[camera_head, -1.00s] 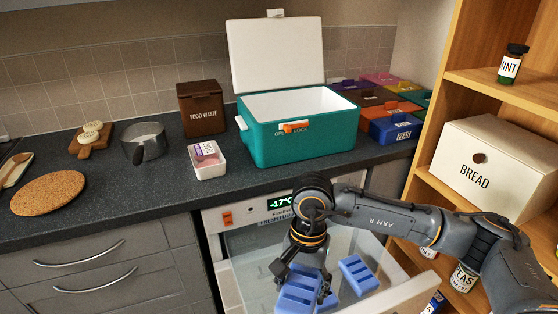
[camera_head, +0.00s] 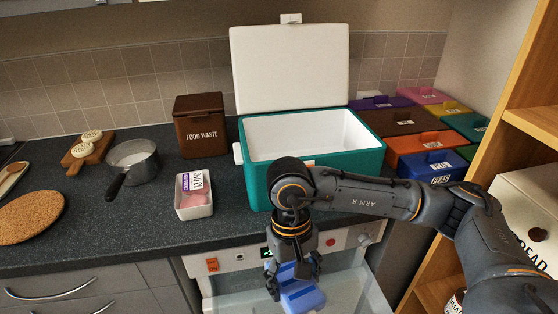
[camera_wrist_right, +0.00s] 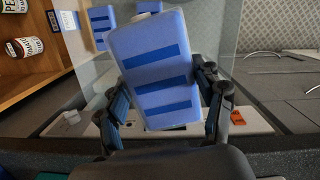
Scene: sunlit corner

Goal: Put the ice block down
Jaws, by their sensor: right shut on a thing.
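The ice block (camera_head: 302,297) is blue with darker blue bars across it. My right gripper (camera_head: 292,278) is shut on it and holds it above the open freezer drawer (camera_head: 240,302), in front of the counter. In the right wrist view the ice block (camera_wrist_right: 153,72) sits between the two fingers of the right gripper (camera_wrist_right: 166,98), tilted slightly. More blue blocks (camera_wrist_right: 100,22) lie beyond it there, partly out of view. The teal cool box (camera_head: 252,178) stands on the counter with its white lid (camera_head: 290,68) raised. My left gripper is not in view.
A white tub (camera_head: 193,207) with pink contents, a brown food waste bin (camera_head: 201,127) and a pan (camera_head: 133,162) stand left of the cool box. Coloured boxes (camera_head: 433,165) stand to its right. A wooden shelf (camera_head: 535,122) rises at the right. Counter in front of the tub is clear.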

